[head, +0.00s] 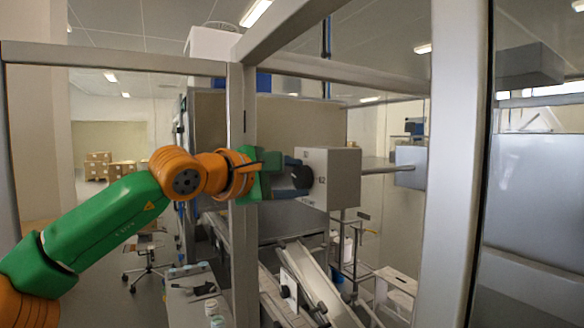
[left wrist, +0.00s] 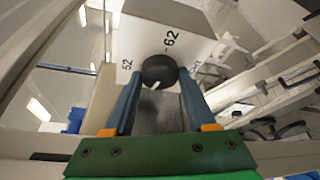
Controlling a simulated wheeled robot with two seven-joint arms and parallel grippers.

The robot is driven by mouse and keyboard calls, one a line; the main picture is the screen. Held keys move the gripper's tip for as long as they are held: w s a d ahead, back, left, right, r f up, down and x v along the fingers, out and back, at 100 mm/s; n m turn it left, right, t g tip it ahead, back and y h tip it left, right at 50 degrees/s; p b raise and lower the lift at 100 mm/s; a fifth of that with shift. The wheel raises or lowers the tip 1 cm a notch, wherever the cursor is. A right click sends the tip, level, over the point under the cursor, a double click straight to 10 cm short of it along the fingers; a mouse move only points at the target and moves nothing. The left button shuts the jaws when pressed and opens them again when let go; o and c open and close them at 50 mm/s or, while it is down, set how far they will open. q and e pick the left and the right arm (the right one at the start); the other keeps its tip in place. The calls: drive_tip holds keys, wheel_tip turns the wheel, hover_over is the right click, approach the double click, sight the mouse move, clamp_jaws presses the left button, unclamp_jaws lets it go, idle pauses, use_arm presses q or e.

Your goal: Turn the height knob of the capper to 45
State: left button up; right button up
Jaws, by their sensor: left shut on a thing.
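The capper's height control is a grey box (head: 335,178) with a round black knob (head: 302,177) on its left face. In the left wrist view the black knob (left wrist: 160,69) sits on the pale box face (left wrist: 147,42). The printed numbers 52 and 62 show left and upper right of it, and a partly hidden number is at its right. A white mark on the knob points down and slightly left in that view. My left gripper (head: 299,176) reaches in from the left, its two blue fingers (left wrist: 160,76) shut on the knob's sides. My right gripper is in neither view.
A grey frame post (head: 242,150) stands close by my left wrist. A wide post (head: 457,160) rises at the right. A horizontal rod (head: 380,170) joins the box to another block (head: 411,170). Sloping chutes (head: 318,283) lie below.

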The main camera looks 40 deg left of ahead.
use_arm(q)
drive_tip(key=shift+r+n+g+h+p, duration=0.3)
drive_tip(key=shift+n+g+p, duration=0.1)
drive_tip(key=shift+n+p, duration=0.35)
drive_tip(key=shift+f, duration=0.1)
drive_tip(key=o, duration=1.2)
drive_tip(key=shift+o, duration=0.8)
drive_tip(key=shift+w+f, duration=0.1)
drive_tip(key=shift+w, duration=0.05)
drive_tip(key=b+v, duration=0.2)
drive_tip(key=shift+s+f, duration=0.15)
drive_tip(key=shift+s, duration=0.3)
drive_tip(key=v, duration=0.2)
drive_tip(key=b+v, duration=0.1)
drive_tip(key=v, duration=0.1)
drive_tip(key=shift+s+r, duration=0.1)
drive_tip(key=shift+r, duration=0.2)
